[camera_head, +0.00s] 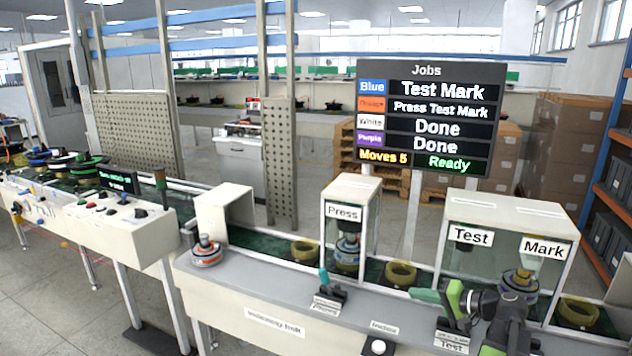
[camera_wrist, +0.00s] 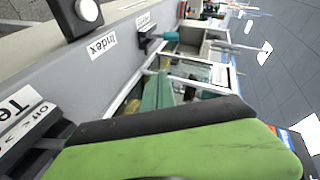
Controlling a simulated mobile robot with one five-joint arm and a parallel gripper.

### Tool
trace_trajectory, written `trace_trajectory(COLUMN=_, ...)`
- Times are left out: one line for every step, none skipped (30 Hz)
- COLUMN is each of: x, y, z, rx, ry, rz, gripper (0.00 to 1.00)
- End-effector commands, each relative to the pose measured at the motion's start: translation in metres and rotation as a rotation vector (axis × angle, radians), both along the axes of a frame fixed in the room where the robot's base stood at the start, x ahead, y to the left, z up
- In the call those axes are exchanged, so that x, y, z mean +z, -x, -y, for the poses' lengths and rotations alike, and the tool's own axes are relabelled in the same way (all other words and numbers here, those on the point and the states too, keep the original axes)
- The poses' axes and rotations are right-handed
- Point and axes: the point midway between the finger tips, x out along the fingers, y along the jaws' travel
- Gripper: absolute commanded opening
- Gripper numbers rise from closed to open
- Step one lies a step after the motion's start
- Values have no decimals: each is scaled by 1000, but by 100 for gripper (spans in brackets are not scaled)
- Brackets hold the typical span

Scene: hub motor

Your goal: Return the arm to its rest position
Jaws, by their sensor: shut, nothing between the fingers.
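My arm rises at the lower right of the head view, in front of the Test and Mark housing (camera_head: 505,212). My gripper (camera_head: 447,296), with bright green jaws, is shut and empty. It points left, above the front ledge near the switch labelled Test (camera_head: 452,338). In the wrist view a green jaw (camera_wrist: 190,152) with a dark edge fills the bottom. The Test switch's black base (camera_wrist: 38,140) shows at the left there. Whether the gripper touches the switch is unclear.
The Press switch (camera_head: 328,288) has a teal handle. A round index button (camera_head: 378,346) sits on the ledge. The Press housing (camera_head: 350,190) stands behind. The jobs screen (camera_head: 428,118) shows White and Purple Done, Moves 5, Ready. A motor (camera_head: 206,252) sits at the line's left end.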

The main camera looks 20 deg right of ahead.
Motion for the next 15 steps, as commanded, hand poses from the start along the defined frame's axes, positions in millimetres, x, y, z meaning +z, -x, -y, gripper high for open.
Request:
trace_trajectory(x=2, y=-22, z=-43, rx=78, ry=18, rz=-27, gripper=0)
trace_trajectory(x=0, y=-33, z=-68, rx=122, ry=31, rz=-47, gripper=0)
trace_trajectory(x=-4, y=-45, z=-100, rx=181, ry=51, rz=-74, gripper=0)
trace_trajectory(x=-7, y=-53, z=-126, rx=226, ry=68, rz=-96, gripper=0)
trace_trajectory(x=-10, y=-60, z=-151, rx=271, ry=86, rz=-119, gripper=0)
trace_trajectory(x=-15, y=-67, z=-186, rx=331, ry=114, rz=-152, gripper=0)
trace_trajectory(x=-19, y=-70, z=-212, rx=377, ry=137, rz=-176, gripper=0)
trace_trajectory(x=-23, y=-72, z=-238, rx=423, ry=164, rz=-202, gripper=0)
trace_trajectory(x=-30, y=-73, z=-273, rx=484, ry=204, rz=-238, gripper=0)
trace_trajectory(x=-34, y=-72, z=-297, rx=529, ry=235, rz=-266, gripper=0)
trace_trajectory(x=-39, y=-69, z=-319, rx=568, ry=266, rz=-292, gripper=0)
trace_trajectory(x=-45, y=-65, z=-345, rx=619, ry=312, rz=-326, gripper=0)
trace_trajectory(x=-49, y=-60, z=-363, rx=652, ry=345, rz=-351, gripper=0)
trace_trajectory(x=-54, y=-56, z=-379, rx=683, ry=380, rz=-375, gripper=0)
trace_trajectory(x=-59, y=-49, z=-398, rx=719, ry=429, rz=-407, gripper=0)
